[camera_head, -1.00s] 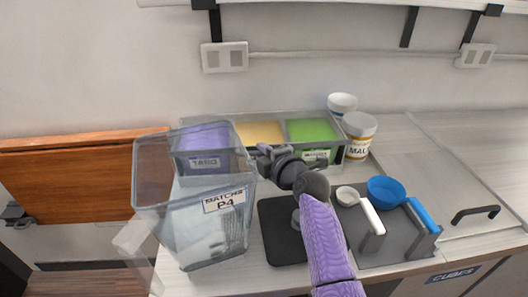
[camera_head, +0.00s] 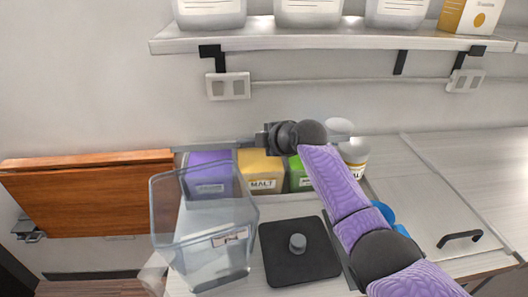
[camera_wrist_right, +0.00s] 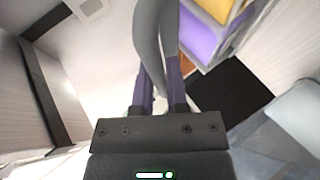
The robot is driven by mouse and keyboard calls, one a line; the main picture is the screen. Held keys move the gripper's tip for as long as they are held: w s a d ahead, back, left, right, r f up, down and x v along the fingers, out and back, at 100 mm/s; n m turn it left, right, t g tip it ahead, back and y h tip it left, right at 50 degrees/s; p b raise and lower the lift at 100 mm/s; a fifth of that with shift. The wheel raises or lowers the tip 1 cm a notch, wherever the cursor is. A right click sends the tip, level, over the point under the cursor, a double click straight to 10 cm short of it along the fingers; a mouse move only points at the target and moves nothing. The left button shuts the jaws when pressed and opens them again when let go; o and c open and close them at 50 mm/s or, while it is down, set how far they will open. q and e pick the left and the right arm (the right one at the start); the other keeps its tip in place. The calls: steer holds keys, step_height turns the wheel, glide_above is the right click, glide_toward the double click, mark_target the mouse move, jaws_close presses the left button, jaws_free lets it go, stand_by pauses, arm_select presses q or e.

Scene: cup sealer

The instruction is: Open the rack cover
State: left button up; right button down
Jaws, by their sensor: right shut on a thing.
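The rack (camera_head: 262,170) stands at the back of the counter, with a purple, a yellow and a green bin in it. My right gripper (camera_head: 268,138) is at the rack's upper back edge, above the yellow bin. A thin grey bar, seemingly the rack cover's edge (camera_head: 215,146), runs left from it. In the right wrist view the fingers (camera_wrist_right: 160,95) are shut on a grey curved strip, seemingly the cover (camera_wrist_right: 149,42). How far the cover is raised is hard to tell. My arm hides part of the green bin. My left gripper is out of view.
A large clear labelled container (camera_head: 205,235) stands in front of the rack at left. A black pad (camera_head: 297,262) with a grey knob lies on the counter. White tubs (camera_head: 353,155) stand right of the rack. A shelf (camera_head: 330,38) with jars is above.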

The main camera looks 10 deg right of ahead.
steer(key=shift+w+r, duration=0.35)
steer(key=shift+r, duration=0.15)
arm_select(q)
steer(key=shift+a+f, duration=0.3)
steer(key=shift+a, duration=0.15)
arm_select(e)
steer(key=shift+w+r, duration=0.15)
steer(key=shift+r, duration=0.05)
steer(key=c, duration=0.6)
jaws_free()
steer(key=shift+c, duration=0.2)
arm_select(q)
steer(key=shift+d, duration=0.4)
